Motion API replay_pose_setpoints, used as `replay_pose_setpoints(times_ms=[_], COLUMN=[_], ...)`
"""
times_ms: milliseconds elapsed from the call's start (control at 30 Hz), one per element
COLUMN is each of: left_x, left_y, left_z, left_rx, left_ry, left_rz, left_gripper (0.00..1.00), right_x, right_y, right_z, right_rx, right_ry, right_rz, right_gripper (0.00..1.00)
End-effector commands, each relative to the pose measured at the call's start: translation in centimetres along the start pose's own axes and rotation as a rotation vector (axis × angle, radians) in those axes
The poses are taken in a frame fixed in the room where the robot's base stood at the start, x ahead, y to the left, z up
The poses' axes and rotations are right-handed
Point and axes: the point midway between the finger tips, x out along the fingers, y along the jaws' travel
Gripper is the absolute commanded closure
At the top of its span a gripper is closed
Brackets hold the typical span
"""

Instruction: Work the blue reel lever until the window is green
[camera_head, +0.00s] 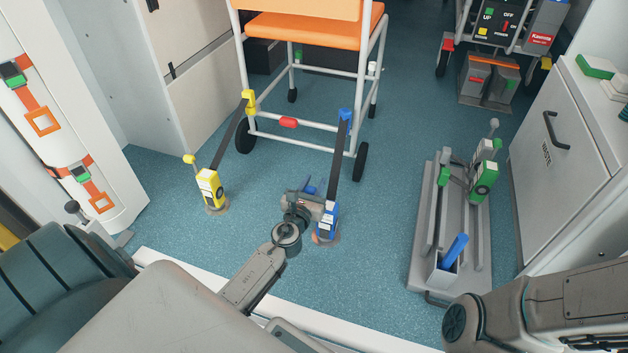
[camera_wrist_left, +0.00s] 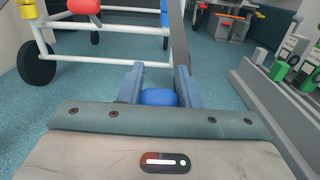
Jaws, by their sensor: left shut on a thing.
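The blue reel (camera_head: 326,220) stands on the floor at the middle of the head view. A dark strap (camera_head: 338,165) runs from it up to a blue hook (camera_head: 345,115) on the chair frame. My left gripper (camera_head: 310,192) is beside the reel's upper left side. In the left wrist view its two fingers are shut on the rounded blue lever end (camera_wrist_left: 158,97). The rest of the lever is mostly hidden by the gripper. The reel's window colour cannot be made out. My right arm shows at the lower right, but its gripper is out of view.
A yellow reel (camera_head: 209,188) with its own strap stands to the left. The orange-seated wheeled chair (camera_head: 312,27) is behind both reels. A grey rack (camera_head: 425,255) with green-marked reels stands to the right, near a cabinet (camera_head: 560,150). Blue floor lies open between reels and rack.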

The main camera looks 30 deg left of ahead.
Motion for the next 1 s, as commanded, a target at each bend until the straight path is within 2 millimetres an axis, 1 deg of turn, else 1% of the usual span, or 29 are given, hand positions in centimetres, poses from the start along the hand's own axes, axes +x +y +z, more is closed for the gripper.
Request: replay_pose_setpoints(times_ms=[267, 600, 800, 1000], left_x=[-2.4, -5.3, -6.4, -6.9], left_y=[0.0, 0.0, 0.0, 0.0], left_z=[0.0, -0.8, -1.3, -1.5], left_rx=[0.000, 0.000, 0.000, 0.000], left_ry=[0.002, 0.002, 0.002, 0.001], left_rz=[-0.001, -0.002, -0.001, -0.001], left_gripper=[1.00, 1.00, 1.00, 1.00], right_x=[0.3, -0.1, -0.4, -0.5], right_y=[-0.1, 0.0, 0.1, 0.1], right_z=[0.2, -0.1, -0.2, -0.3], right_rx=[-0.001, -0.001, -0.001, 0.000], right_ry=[0.000, 0.001, 0.000, 0.000], right_rz=[0.000, -0.001, -0.001, -0.001], right_gripper=[0.49, 0.49, 0.49, 0.49])
